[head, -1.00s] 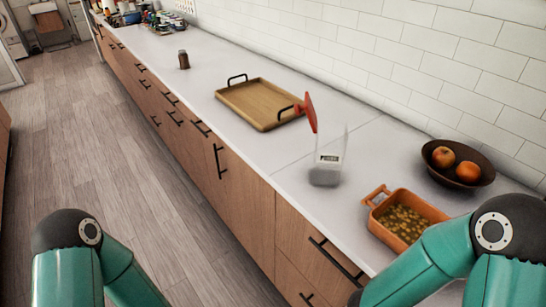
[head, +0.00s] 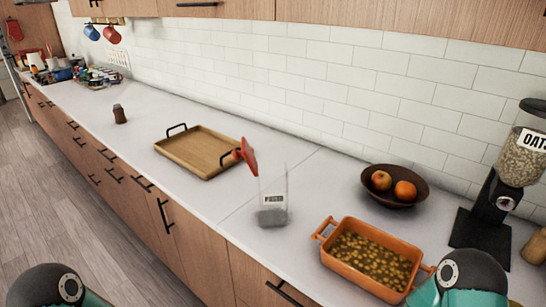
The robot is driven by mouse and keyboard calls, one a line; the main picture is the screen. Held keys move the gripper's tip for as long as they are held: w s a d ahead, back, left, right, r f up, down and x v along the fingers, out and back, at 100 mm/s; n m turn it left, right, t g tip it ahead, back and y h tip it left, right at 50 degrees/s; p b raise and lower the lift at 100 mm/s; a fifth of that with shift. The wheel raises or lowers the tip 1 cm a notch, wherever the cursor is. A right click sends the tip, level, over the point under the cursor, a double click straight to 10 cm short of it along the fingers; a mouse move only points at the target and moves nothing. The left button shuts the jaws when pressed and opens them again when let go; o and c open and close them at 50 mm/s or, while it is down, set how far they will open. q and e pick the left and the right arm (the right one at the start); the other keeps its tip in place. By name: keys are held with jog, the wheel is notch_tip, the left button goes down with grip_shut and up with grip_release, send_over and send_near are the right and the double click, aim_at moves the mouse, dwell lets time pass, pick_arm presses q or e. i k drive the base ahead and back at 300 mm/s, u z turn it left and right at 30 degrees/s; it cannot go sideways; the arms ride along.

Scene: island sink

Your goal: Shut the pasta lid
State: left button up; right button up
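The pasta container (head: 272,204) is a clear upright jar with a white label and a dark grey bottom part, standing on the counter near the middle of the head view. Its red lid (head: 246,155) stands tilted up at the left of the jar's top, so the jar is open. My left arm shows only as a dark rounded joint at the bottom left, and my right arm as one at the bottom right. Neither gripper is in the picture.
An orange baking dish (head: 325,247) stands right of the jar, and a dark bowl with two fruits (head: 393,200) lies behind it. A wooden tray (head: 184,165) is behind left. An oats dispenser (head: 484,215) stands far right. The counter (head: 225,205) left of the jar is clear.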

aim_at(246, 151)
jog(key=u, duration=0.15)
jog(key=i, duration=0.2)
jog(key=z, duration=3)
jog(key=k, duration=0.3)
jog(key=u, duration=0.6)
jog(key=k, duration=1.25)
jog(key=u, duration=1.4)
jog(key=i, duration=1)
jog(key=z, duration=0.05)
